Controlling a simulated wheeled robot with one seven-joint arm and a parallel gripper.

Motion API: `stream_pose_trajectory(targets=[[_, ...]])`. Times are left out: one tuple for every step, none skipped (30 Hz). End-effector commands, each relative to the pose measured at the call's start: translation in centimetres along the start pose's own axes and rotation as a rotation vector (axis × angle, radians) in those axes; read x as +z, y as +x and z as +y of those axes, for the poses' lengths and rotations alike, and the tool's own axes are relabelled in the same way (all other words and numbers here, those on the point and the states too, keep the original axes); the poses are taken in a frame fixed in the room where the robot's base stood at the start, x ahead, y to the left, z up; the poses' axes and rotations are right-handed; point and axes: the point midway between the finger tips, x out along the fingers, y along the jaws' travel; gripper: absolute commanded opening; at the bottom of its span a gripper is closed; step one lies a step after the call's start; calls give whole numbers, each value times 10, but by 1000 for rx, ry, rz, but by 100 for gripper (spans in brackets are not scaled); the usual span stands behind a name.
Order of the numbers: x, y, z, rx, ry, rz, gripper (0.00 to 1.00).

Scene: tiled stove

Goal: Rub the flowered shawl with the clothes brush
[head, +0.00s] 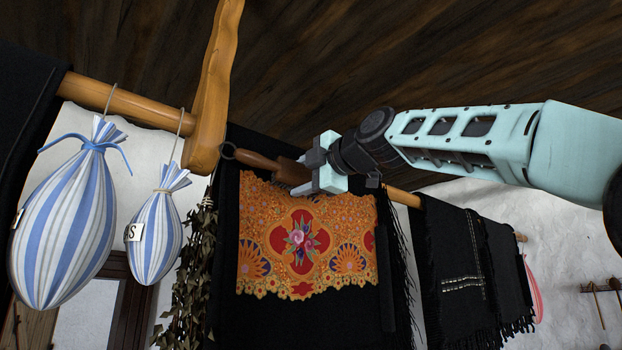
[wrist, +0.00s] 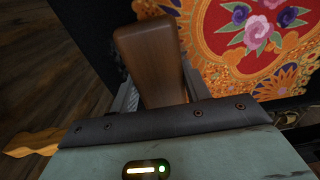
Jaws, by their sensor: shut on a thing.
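The flowered shawl (head: 270,220), orange with red medallions and pink and blue flowers on black cloth, hangs from a wooden rail in the middle of the head view. It also shows in the wrist view (wrist: 215,45). My gripper (head: 312,178) is at the shawl's upper edge and is shut on the brown wooden clothes brush (head: 262,161). In the wrist view the brush's wooden body (wrist: 150,62) stands out between the fingers, beside the shawl. The brush's bristles are hidden, and I cannot tell whether it touches the cloth.
Two striped bags (head: 68,228) (head: 157,238) hang at left from the wooden rail (head: 130,104). A bundle of dried leaves (head: 196,262) hangs just left of the shawl. A black fringed cloth (head: 468,270) hangs at right. A dark plank ceiling (head: 400,50) is above.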

Motion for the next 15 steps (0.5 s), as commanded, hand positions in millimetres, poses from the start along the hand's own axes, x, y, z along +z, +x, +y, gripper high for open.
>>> stream_pose_trajectory(targets=[[-6,1,-1,-1,0,4,21],[-9,0,0,-1,1,4,21],[-12,0,0,0,-1,4,21],[-13,0,0,0,0,3,21],[-15,0,0,1,1,3,21],[-16,0,0,1,1,2,21],[-17,0,0,1,0,2,21],[-17,0,0,1,0,1,21],[-18,0,0,1,0,1,21],[-19,0,0,1,0,2,21],[-20,0,0,1,0,2,21],[-22,0,0,0,0,3,21],[-25,1,0,0,0,3,21],[-27,1,0,-1,0,3,21],[-31,1,0,-1,0,3,21]])
